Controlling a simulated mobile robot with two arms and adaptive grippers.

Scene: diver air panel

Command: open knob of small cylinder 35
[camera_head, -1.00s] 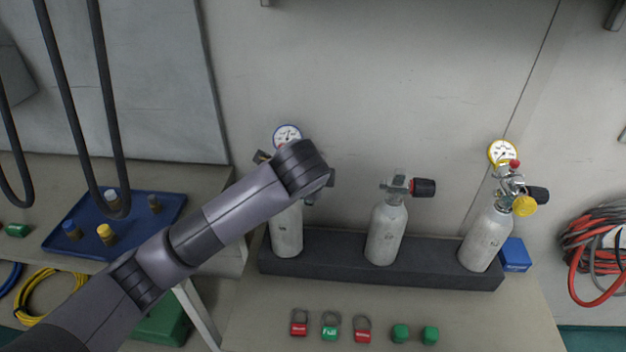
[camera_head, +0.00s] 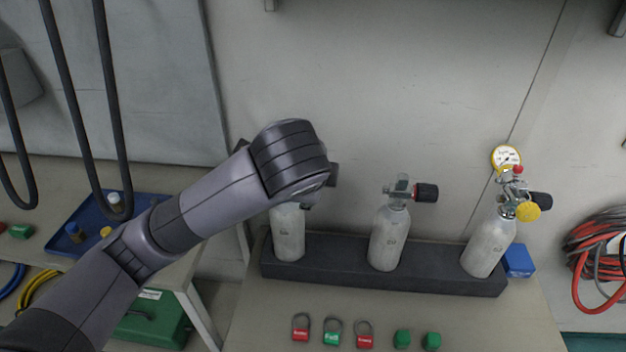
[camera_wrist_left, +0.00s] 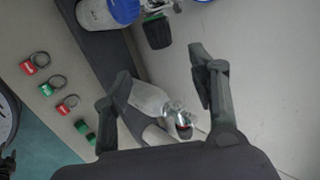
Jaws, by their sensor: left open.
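Three small pale grey cylinders stand in a dark rack (camera_head: 340,272) in the head view: left (camera_head: 288,235), middle (camera_head: 388,240) and right (camera_head: 490,247). I cannot read their numbers. The middle valve has a black knob (camera_head: 426,193); the right one also has a black knob (camera_head: 541,199). My left arm hides the left cylinder's valve. My left gripper is mostly hidden there; in the left wrist view its fingers (camera_wrist_left: 160,65) are apart and empty. That view shows a cylinder (camera_wrist_left: 150,97) between the fingers, farther off, and a black knob (camera_wrist_left: 158,32) above them.
A yellow gauge (camera_head: 506,157) and yellow cap (camera_head: 528,211) are on the right cylinder. A blue box (camera_head: 518,260) sits beside the rack. Tags and green caps (camera_head: 402,339) lie in front. The wall is close behind.

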